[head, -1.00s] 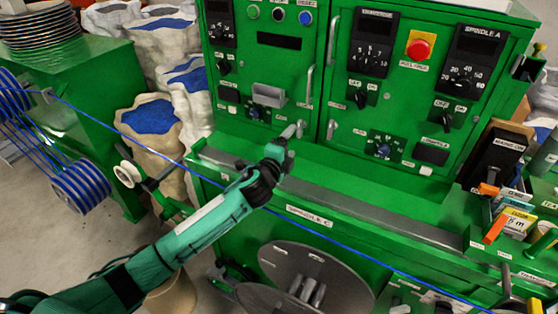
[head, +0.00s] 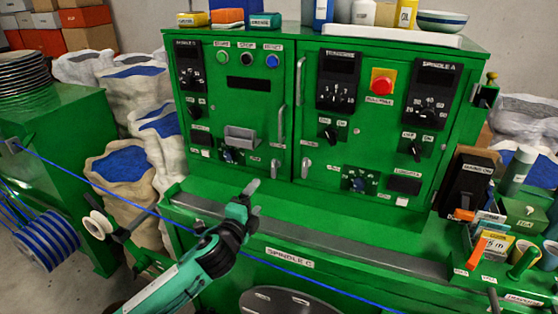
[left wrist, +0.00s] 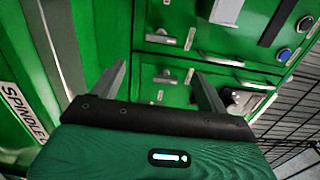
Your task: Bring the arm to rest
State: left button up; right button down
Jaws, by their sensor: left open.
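My left arm comes in from the lower left in the head view. Its gripper (head: 252,198) hangs in front of the green machine (head: 270,130), near the grey rail above the SPINDLE C label. The left wrist view shows its two fingers (left wrist: 160,88) spread apart with nothing between them, facing the green panel. A blue cable (head: 165,214) runs from the left, behind the arm, to the lower right. My right gripper is not in view.
The control panel has a red button (head: 382,82), dials and protruding handles. A blue cable spool (head: 48,240) and sacks of blue granules (head: 122,164) stand at the left. Small boxes and tools crowd the right ledge. Bottles and a bowl (head: 441,20) stand on top.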

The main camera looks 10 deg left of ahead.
pick_arm(q)
jog(key=s+a+f+n+g+y, duration=0.35)
jog(key=s+f+n+g, duration=0.35)
jog(key=s+f+n, duration=0.6)
jog(key=s+a+f+n+g, duration=0.1)
jog(key=s+f+n+g, duration=0.25)
jog(key=s, duration=0.95)
jog(key=s+a+f+n+g, duration=0.1)
jog(key=s+f+n+g, duration=0.2)
jog(key=s, duration=1)
notch_tip(320, 180, down, 30)
jog(key=f+m+g, duration=0.1)
jog(key=g, duration=0.1)
jog(key=s+a+f+g, duration=0.1)
jog(key=s+a+f, duration=0.1)
jog(key=s+f, duration=1.6)
jog(key=shift+s+a+f, duration=0.35)
jog(key=shift+a+f, duration=0.05)
jog(key=shift+f, duration=0.45)
jog(key=shift+m, duration=0.25)
